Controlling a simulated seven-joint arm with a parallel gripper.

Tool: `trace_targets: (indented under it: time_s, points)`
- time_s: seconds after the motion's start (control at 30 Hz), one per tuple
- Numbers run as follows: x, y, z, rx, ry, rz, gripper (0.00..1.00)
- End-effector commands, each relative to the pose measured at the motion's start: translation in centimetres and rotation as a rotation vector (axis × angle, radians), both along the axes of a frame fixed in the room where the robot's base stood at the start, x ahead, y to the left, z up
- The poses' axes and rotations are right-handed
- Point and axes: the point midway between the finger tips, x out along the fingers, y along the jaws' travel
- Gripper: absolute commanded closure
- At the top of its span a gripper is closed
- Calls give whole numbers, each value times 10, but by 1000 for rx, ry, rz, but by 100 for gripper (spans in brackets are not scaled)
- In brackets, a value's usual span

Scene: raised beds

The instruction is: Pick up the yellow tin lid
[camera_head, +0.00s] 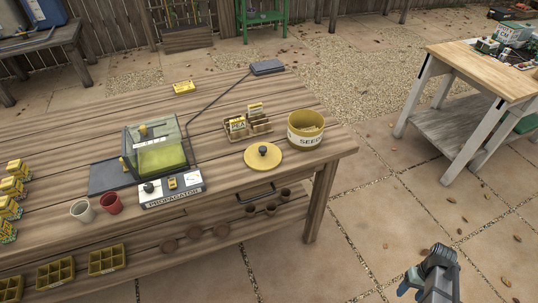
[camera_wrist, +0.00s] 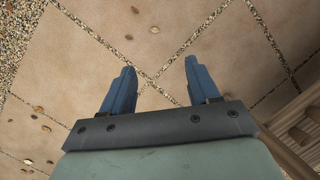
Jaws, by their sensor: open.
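The yellow tin lid (camera_head: 263,155) is a round, flat disc with a dark knob on top. It lies on the wooden bench in the head view, near the bench's front right part, just left of and in front of the yellow seed tin (camera_head: 305,130). My gripper (camera_head: 408,284) is at the bottom right of the head view, out over the paving and well away from the bench. In the wrist view my gripper (camera_wrist: 158,82) shows two blue fingers spread apart with nothing between them. The lid is not in the wrist view.
A propagator (camera_head: 170,190) with a clear cover stands left of the lid. A small wooden rack with seed packets (camera_head: 246,124) is behind it. Small brown pots (camera_head: 270,208) sit on the lower shelf. A second table (camera_head: 480,66) stands at right.

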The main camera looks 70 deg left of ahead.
Motion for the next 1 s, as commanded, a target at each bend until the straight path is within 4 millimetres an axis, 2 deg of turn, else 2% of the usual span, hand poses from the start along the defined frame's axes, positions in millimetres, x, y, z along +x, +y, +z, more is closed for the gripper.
trace_targets:
  time_s: [0.03, 0.2, 0.37, 0.47, 0.57, 0.77, 0.87, 1.0]
  points:
    - [10, 27, 12, 13, -14, 49, 39]
    - [22, 106, 57, 57, -48, 209, 39]
    - [20, 182, 105, 98, -78, 363, 39]
    - [13, 231, 138, 123, -95, 458, 39]
    - [1, 278, 173, 150, -113, 553, 39]
    - [-37, 367, 249, 203, -147, 743, 39]
    - [-63, 409, 290, 229, -163, 839, 39]
    - [-109, 464, 351, 268, -183, 975, 39]
